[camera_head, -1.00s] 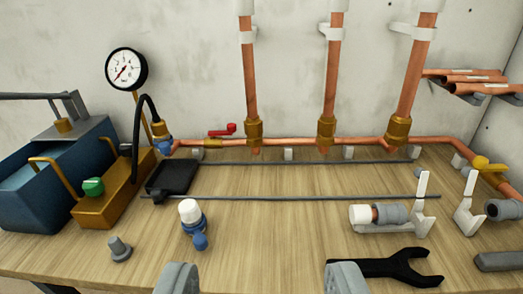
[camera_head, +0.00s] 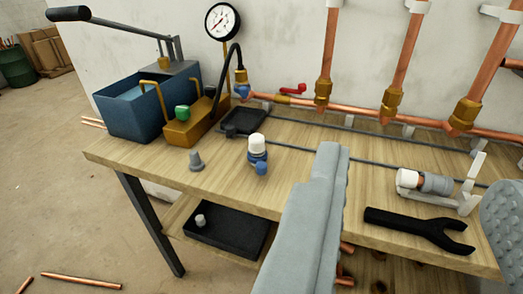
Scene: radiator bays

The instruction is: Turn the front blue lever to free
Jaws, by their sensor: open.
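The front blue lever (camera_head: 261,168) is a small blue handle on the near side of a short blue valve body (camera_head: 258,152) with a white cap (camera_head: 257,140). It stands on the wooden bench left of centre. A second blue lever (camera_head: 242,91) sits farther back, at the hose end near the gauge. My gripper (camera_head: 415,190) is open and empty, its two grey fingers wide apart. Its left finger is right of the front blue lever and apart from it. The right finger is cut off by the picture edge.
A blue tank pump (camera_head: 145,107) with a long handle stands on the bench's left end. A grey cone-shaped part (camera_head: 196,161) is left of the valve. A black wrench (camera_head: 415,228) and a white-capped fitting (camera_head: 408,179) lie right. Copper pipes run behind.

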